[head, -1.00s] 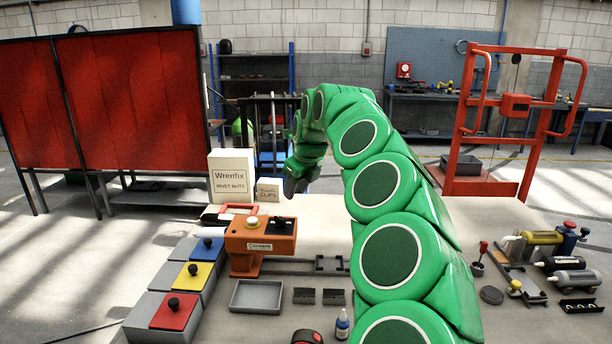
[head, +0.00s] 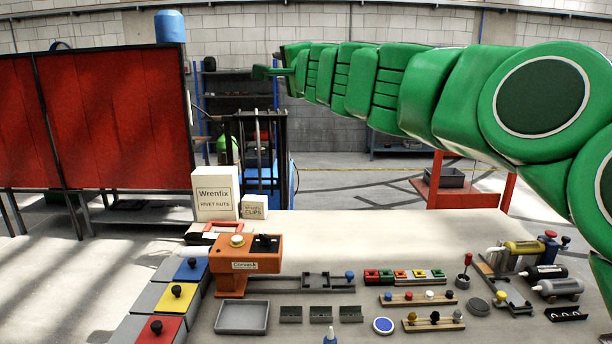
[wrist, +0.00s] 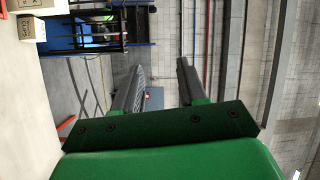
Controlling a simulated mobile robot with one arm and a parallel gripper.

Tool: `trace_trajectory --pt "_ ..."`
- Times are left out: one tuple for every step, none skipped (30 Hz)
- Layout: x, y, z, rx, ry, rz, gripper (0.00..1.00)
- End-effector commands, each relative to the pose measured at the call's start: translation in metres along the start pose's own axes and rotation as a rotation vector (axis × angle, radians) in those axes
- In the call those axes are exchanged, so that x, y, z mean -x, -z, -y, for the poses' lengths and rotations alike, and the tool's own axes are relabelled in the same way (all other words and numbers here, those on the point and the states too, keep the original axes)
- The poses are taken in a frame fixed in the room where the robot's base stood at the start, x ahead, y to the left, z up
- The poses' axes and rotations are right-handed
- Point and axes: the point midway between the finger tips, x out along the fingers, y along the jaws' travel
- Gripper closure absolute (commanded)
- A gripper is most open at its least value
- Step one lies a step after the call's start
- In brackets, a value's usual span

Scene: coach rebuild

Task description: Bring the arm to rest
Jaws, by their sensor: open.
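My green arm stretches across the upper right of the head view, raised above and behind the workbench (head: 390,230). Its far end, with my gripper (head: 262,72), points left in front of the blue shelf rack. In the wrist view my gripper (wrist: 158,85) shows two dark fingers set apart with nothing between them. It is open and empty. The wrist view is turned on its side, with the grey wall and pipes at the right and the floor at the left.
On the bench stand a white Wrenfix box (head: 215,195), a smaller clips box (head: 254,206), an orange press (head: 250,262), a grey tray (head: 242,331) and several small parts. A red welding screen (head: 110,125) stands at the left. Air around my gripper looks clear.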

Motion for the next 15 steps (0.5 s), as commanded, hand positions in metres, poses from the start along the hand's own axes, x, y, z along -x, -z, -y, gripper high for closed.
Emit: trace_trajectory --pt "0.015 -0.017 -0.002 0.073 -0.001 0.059 0.58" --pt "0.023 -0.032 -0.006 0.117 -0.006 0.103 0.58" --pt "0.034 -0.048 -0.013 0.175 -0.017 0.155 0.58" --pt "0.042 -0.060 -0.020 0.216 -0.029 0.198 0.58" --pt "0.051 -0.072 -0.030 0.256 -0.046 0.239 0.58" --pt "0.064 -0.087 -0.043 0.309 -0.070 0.295 0.58" --pt "0.073 -0.096 -0.053 0.345 -0.088 0.331 0.58" --pt "0.083 -0.105 -0.064 0.377 -0.110 0.370 0.58" --pt "0.096 -0.116 -0.081 0.417 -0.144 0.417 0.58" --pt "0.106 -0.124 -0.095 0.445 -0.171 0.454 0.58" --pt "0.116 -0.130 -0.107 0.471 -0.198 0.486 0.58" --pt "0.129 -0.136 -0.123 0.506 -0.235 0.526 0.58" --pt "0.140 -0.141 -0.136 0.528 -0.264 0.559 0.58" --pt "0.151 -0.145 -0.150 0.548 -0.295 0.588 0.58" --pt "0.166 -0.149 -0.167 0.573 -0.338 0.627 0.58"
